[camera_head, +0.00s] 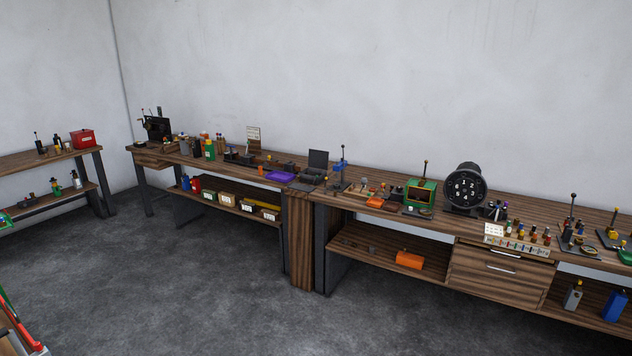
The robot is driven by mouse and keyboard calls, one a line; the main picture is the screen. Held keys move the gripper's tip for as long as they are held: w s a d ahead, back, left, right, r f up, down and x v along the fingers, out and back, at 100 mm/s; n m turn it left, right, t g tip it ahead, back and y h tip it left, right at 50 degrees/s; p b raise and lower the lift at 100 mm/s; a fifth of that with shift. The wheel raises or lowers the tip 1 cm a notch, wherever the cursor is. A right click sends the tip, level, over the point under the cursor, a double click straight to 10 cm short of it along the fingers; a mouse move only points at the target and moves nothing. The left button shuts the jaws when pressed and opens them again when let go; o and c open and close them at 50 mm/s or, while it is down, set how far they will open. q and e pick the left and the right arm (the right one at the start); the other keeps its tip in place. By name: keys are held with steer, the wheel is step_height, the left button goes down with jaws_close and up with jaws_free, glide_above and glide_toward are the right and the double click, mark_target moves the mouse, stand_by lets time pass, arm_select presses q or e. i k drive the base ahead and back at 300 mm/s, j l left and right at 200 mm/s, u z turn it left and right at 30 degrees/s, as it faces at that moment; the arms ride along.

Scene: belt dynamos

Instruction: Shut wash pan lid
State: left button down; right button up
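A small dark pan (311,177) stands on the long wooden workbench, left of the picture's middle. A flat dark lid (318,160) stands upright at its back edge, so it looks open. I take this to be the wash pan, but it is far off and small, and no label can be read. Neither of my grippers is in view.
The long workbench (375,173) runs along the wall, crowded with small tools, a purple tray (280,176), a green-framed box (420,195) and a round black dial (465,188). A second bench (30,160) stands at the left.

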mark_target(317, 159)
steer(key=i+j+u, duration=0.3)
steer(key=i, duration=0.8)
steer(key=i+u, duration=0.3)
steer(key=i, duration=0.75)
steer(key=i+u, duration=0.15)
steer(key=i, duration=0.4)
steer(key=i+u, duration=0.15)
steer(key=i, duration=0.45)
steer(key=i+u, duration=0.15)
steer(key=i, duration=0.4)
steer(key=i+l+u, duration=0.15)
steer(key=i, duration=0.4)
steer(key=i+j+z, duration=0.1)
steer(key=i+z, duration=0.2)
steer(key=i, duration=0.15)
steer(key=i+j+z, duration=0.15)
steer(key=i+z, duration=0.15)
steer(key=i, duration=0.15)
steer(key=i+z, duration=0.2)
steer(key=z, duration=0.25)
steer(key=i+j+z, duration=0.15)
steer(key=z, duration=0.3)
steer(key=i+j+z, duration=0.15)
steer(key=z, duration=0.3)
steer(key=i+j+z, duration=0.15)
steer(key=z, duration=0.3)
steer(key=i+j+z, duration=0.1)
steer(key=j+z, duration=0.35)
steer(key=l, duration=0.1)
